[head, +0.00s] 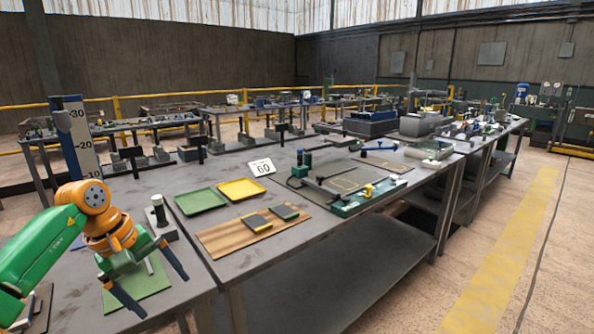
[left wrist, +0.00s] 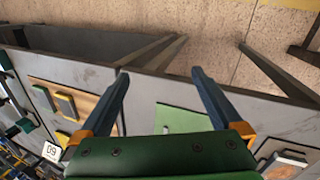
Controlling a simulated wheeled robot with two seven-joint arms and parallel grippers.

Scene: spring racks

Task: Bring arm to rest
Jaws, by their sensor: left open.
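My left gripper (head: 150,290) shows at the lower left of the head view, its two dark fingers spread wide and nothing between them. It hangs over the near end of the workbench (head: 255,285), above a green mat (head: 145,285). In the left wrist view my left gripper (left wrist: 162,85) is also open and empty, with the green mat (left wrist: 180,118) behind its fingers and the bench edge and floor beyond. My green and orange left arm comes in from the left. My right gripper is in neither view.
A wooden board (head: 228,240) carries two dark blocks. Green (head: 200,201) and yellow (head: 241,188) trays lie behind it, near a "60" sign (head: 262,167). A post on a base (head: 159,212) stands close to my arm. A height scale (head: 78,135) rises behind. Floor is free at right.

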